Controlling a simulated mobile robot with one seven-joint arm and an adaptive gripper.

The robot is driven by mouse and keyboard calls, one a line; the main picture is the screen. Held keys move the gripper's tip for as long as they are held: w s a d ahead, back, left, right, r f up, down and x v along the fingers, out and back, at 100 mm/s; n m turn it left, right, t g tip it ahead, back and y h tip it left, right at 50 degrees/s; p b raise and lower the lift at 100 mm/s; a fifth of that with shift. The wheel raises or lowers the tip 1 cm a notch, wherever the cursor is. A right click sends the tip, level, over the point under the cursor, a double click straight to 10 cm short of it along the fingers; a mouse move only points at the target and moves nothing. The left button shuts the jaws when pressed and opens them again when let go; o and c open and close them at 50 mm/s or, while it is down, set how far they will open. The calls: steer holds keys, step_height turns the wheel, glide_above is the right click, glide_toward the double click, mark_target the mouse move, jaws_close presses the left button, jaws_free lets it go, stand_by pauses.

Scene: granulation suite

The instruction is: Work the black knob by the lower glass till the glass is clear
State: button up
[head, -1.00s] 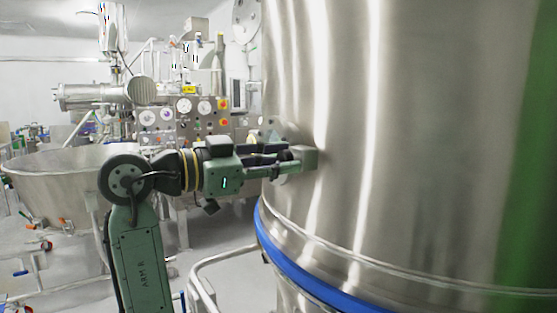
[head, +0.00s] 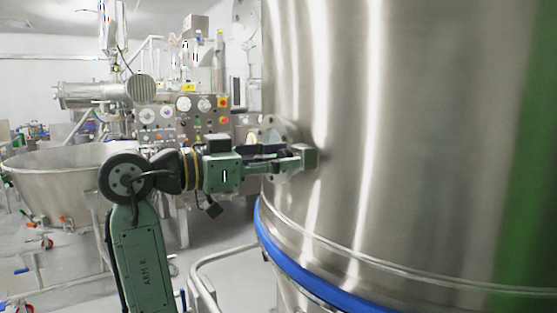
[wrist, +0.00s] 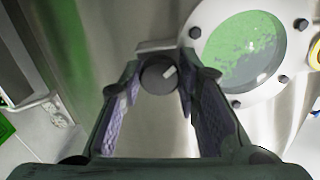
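The black knob (wrist: 158,75) has a pale pointer mark, tilted up to the right. It sits between my fingertips in the wrist view. My gripper (wrist: 159,72) appears shut on it, with a finger close against each side; it also shows in the head view (head: 280,158), against the steel vessel. The lower glass (wrist: 240,50) is a round window in a bolted pale ring to the right of the knob. Green granules cover much of its upper left; its lower part looks clearer. In the head view the knob is hidden by my fingers at its grey-green housing (head: 306,156).
The large steel vessel (head: 400,150) with a blue band (head: 300,275) fills the right side. A bent rail (head: 205,275) stands below my arm. A steel bowl (head: 50,165) and a gauge panel (head: 180,112) stand behind at left.

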steer(key=o, duration=0.4)
steer(key=v, duration=1.2)
